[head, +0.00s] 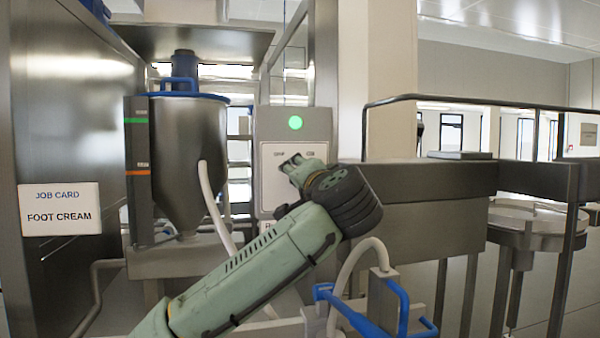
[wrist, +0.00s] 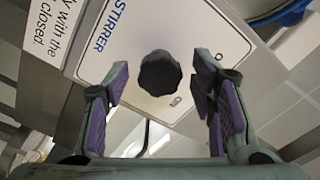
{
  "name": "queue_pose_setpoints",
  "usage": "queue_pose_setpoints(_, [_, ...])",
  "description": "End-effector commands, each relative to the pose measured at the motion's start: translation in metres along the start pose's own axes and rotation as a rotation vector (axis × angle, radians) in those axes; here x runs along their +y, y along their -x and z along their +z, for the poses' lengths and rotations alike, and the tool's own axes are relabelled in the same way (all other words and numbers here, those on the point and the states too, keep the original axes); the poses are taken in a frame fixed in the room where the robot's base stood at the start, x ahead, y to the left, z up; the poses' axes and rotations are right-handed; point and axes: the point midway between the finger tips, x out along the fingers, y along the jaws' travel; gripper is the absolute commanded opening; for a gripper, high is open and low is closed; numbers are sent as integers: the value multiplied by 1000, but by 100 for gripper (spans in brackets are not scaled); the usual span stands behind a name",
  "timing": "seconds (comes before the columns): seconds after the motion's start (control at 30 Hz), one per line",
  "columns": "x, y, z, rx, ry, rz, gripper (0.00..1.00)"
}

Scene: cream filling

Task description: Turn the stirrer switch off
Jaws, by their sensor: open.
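The stirrer switch is a dark round knob (wrist: 160,73) on a white panel (wrist: 185,35) marked STIRRER in the wrist view. My gripper (wrist: 162,92) is open, with one purple-padded finger on each side of the knob in the picture. I see no clear contact between the fingers and the knob. In the head view my gripper (head: 292,163) is in front of the white panel (head: 268,185) on the grey control box (head: 318,122), and the knob is hidden there. A green lamp (head: 295,122) glows above the panel.
A steel hopper (head: 190,140) with a blue rim and a white hose (head: 212,195) stands left of the control box. A job card (head: 60,209) reads FOOT CREAM. Steel ducting (head: 430,180) and a rail (head: 480,101) lie to the right. Blue-handled fittings (head: 385,305) are below my arm.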

Motion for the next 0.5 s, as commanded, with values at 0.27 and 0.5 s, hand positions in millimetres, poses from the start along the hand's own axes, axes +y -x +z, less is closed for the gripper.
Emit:
queue_pose_setpoints(0.27, [0,-7,0,1,1,0,51])
queue_pose_setpoints(0.5, [0,-6,0,1,1,0,42])
